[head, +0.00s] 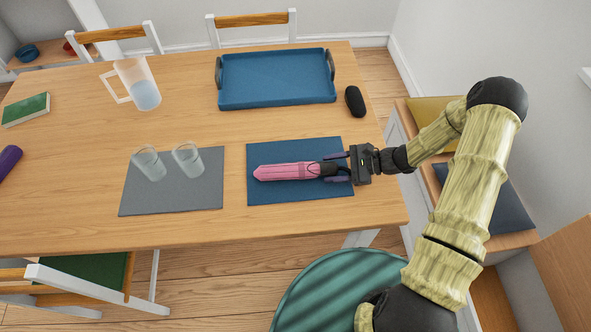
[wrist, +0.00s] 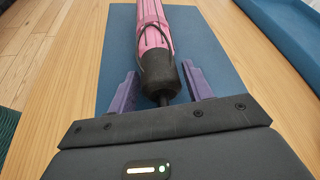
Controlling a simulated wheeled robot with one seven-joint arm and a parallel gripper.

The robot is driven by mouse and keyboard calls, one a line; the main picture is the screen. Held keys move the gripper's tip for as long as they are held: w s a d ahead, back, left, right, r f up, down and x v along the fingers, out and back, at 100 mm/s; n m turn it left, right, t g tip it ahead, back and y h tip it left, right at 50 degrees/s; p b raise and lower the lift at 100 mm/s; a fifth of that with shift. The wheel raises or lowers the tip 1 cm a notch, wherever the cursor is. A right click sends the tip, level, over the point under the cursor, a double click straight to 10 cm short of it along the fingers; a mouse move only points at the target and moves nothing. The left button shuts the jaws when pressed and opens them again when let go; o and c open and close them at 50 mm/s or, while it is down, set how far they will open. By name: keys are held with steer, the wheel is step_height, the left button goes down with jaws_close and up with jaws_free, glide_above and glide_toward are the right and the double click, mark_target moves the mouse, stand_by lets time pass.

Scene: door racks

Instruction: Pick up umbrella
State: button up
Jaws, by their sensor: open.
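A folded pink umbrella (head: 288,172) with a black handle lies on a dark blue placemat (head: 300,150) near the right end of the table. Its tip points left and its handle points right, towards my gripper. My gripper (head: 335,168) is open and low over the mat. In the wrist view, the umbrella (wrist: 154,30) runs away from me, and its black handle end sits between the two purple fingers (wrist: 160,90). A gap shows beside the handle on the left; on the right the finger is close to it, and I cannot tell if they touch.
A blue tray (head: 277,80) stands behind the mat, with a black case (head: 355,101) to its right. Two glasses (head: 188,160) stand on a grey placemat (head: 140,200) to the left. A pitcher (head: 138,84) stands farther back.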

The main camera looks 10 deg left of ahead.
steer(key=c, duration=0.9)
steer(key=shift+r, duration=0.15)
step_height(320, 180, up, 10)
steer(key=shift+f, duration=0.1)
stand_by(0.4)
